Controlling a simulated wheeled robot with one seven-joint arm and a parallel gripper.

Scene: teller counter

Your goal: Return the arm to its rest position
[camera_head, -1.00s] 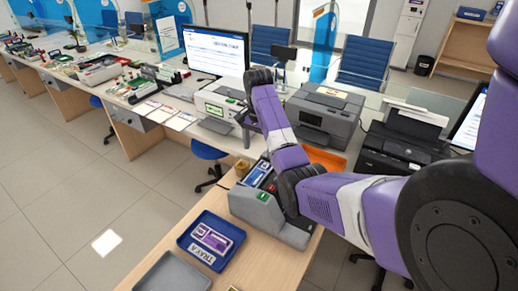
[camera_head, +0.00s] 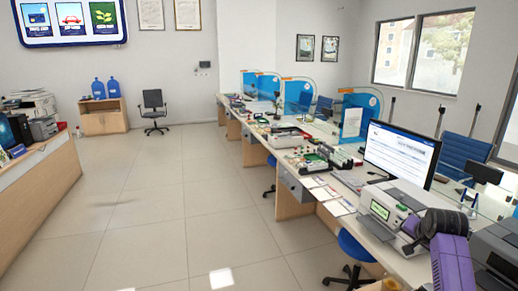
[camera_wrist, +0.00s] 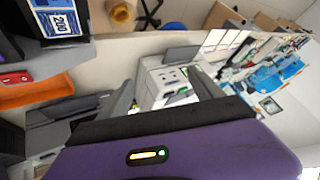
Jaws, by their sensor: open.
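My purple and black arm shows at the lower right edge of the head view, in front of the white desktop machine (camera_head: 392,212); most of it is outside the picture. In the wrist view my gripper (camera_wrist: 164,92) has its two grey fingers spread wide apart, with nothing held between them. The white machine (camera_wrist: 160,78) shows beyond the fingers in that view. Whether the fingertips touch anything is hard to tell, but they look clear.
The long counter (camera_head: 335,205) carries a monitor (camera_head: 400,155), a printer at the right edge and several desk items. A blue stool (camera_head: 355,246) stands in front. The tiled floor (camera_head: 150,220) is open at left. An orange tray (camera_wrist: 35,92) shows in the wrist view.

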